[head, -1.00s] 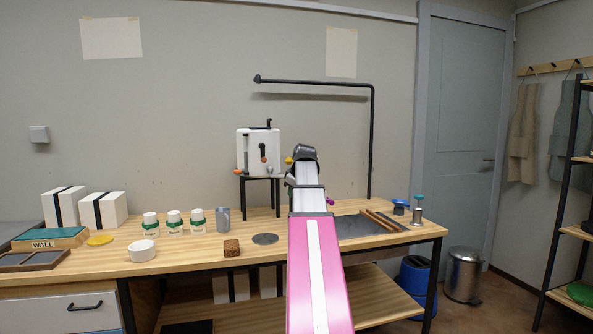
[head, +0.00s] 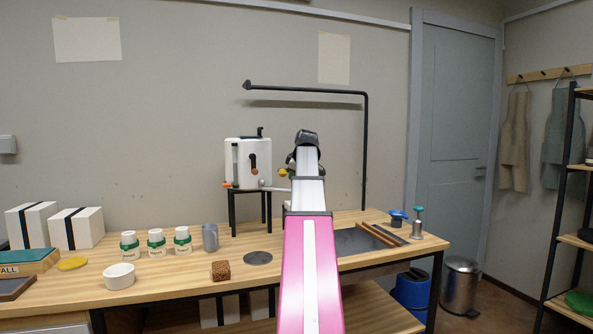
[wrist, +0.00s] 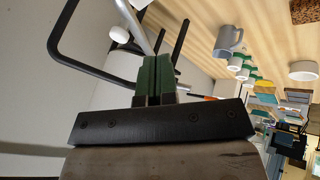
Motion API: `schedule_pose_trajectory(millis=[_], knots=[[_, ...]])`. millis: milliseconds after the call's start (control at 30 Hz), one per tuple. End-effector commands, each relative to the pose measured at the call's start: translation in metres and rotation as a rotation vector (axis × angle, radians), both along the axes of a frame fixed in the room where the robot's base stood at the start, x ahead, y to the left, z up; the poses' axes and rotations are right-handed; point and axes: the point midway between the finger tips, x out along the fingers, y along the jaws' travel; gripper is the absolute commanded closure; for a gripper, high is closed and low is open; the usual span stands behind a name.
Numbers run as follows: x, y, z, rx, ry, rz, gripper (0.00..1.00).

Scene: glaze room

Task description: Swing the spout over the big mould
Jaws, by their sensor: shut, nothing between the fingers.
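The white tank (head: 248,163) stands on a black stand on the bench. A thin grey spout pipe (head: 275,188) runs right from its base toward my arm; its far end is hidden. In the wrist view a silvery pipe (wrist: 133,24), seemingly the spout, passes just beyond my green fingers, with a white ball beside it. My gripper (wrist: 157,62) is shut and empty, close to the pipe; I cannot tell whether they touch. In the head view my arm hides the fingers. Two white blocks with black straps (head: 76,228) stand at the left; I cannot tell which mould is the big one.
A bent black pipe (head: 366,150) rises behind my arm. Several white-and-green jars (head: 156,243), a grey mug (head: 210,238), a white bowl (head: 119,276), a brown block (head: 221,271) and a grey disc (head: 258,258) stand left of my arm. A dark tray (head: 355,242) lies right.

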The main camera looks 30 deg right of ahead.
Motion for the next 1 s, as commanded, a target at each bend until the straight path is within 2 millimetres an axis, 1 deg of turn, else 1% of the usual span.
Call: schedule_pose_trajectory(millis=[33, 200, 300, 500, 1000], knots=[[0.006, 0.000, -0.008, 0.001, 0.001, 0.001, 1.00], [0.023, -0.002, -0.033, 0.001, 0.001, 0.000, 1.00], [0.036, -0.016, -0.032, 0.001, 0.000, -0.001, 1.00], [0.047, -0.026, -0.035, 0.000, 0.000, 0.000, 1.00], [0.050, -0.031, -0.036, 0.001, 0.000, 0.016, 1.00]])
